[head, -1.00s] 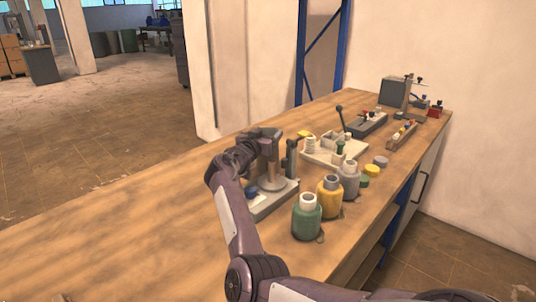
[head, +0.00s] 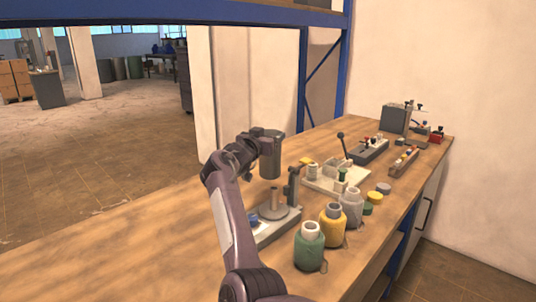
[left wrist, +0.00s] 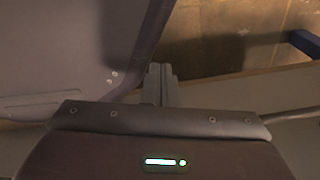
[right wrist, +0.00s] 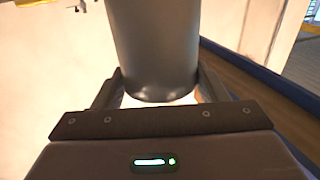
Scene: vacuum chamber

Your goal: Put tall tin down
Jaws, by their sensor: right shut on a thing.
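The tall tin (head: 270,160), a dark grey cylinder, is held upright in my right gripper (head: 259,147). It hangs in the air above the grey base (head: 281,231) on the bench. In the right wrist view the tin (right wrist: 155,50) stands between the two fingers of the right gripper (right wrist: 160,92), which are on either side of it. My left gripper (left wrist: 162,85) shows only in the left wrist view, with its fingers together and nothing between them.
On the wooden bench (head: 130,245) the base bears a round disc with a short post (head: 274,197). A green jar (head: 310,252), a yellow jar (head: 332,232) and a grey jar (head: 351,210) stand to its right. The bench's left part is clear.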

